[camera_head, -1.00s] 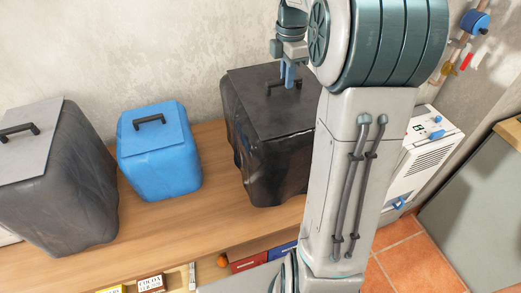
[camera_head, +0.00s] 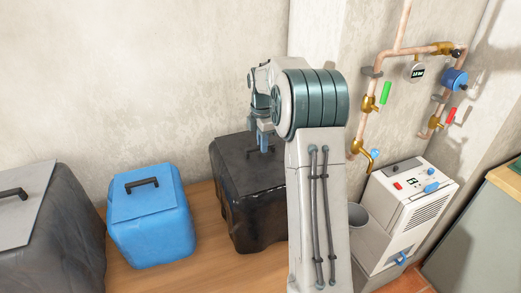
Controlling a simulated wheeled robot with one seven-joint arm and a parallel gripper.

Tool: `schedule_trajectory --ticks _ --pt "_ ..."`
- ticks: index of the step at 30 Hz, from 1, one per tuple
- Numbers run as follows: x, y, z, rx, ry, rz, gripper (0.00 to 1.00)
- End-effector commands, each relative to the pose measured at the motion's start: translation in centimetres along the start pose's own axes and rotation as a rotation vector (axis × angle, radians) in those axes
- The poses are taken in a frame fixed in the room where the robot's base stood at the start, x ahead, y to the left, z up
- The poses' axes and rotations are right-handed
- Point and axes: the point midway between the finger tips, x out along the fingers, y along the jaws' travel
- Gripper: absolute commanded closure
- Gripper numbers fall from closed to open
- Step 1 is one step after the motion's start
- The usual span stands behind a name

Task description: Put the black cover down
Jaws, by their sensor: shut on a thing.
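The black cover (camera_head: 240,172) is a dark, draped box shape with a flat top and a black handle. It sits on the wooden surface, or very close to it, right of the blue cover; its far and right sides are partly hidden by my arm. My gripper (camera_head: 264,150) points down at the top of the black cover, its blue fingers shut on the handle, which is mostly hidden. I cannot tell whether the cover's bottom edge fully touches the wood.
A blue cover (camera_head: 151,225) with a black handle stands left of it. A grey cover (camera_head: 45,245) stands at far left. A white dehumidifier-like unit (camera_head: 408,205) and wall pipes (camera_head: 387,75) with valves are at right. Bare wood (camera_head: 200,203) shows between the covers.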

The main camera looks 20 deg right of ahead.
Motion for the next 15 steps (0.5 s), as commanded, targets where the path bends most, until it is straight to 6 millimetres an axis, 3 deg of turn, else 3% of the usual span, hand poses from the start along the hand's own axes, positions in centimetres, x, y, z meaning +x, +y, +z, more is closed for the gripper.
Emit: schedule_trajectory --ticks 5,15 --pt "0.7 0.9 -0.1 -0.001 0.000 0.000 1.00" --pt "4.5 0.9 -0.1 -0.002 0.000 0.000 1.00"
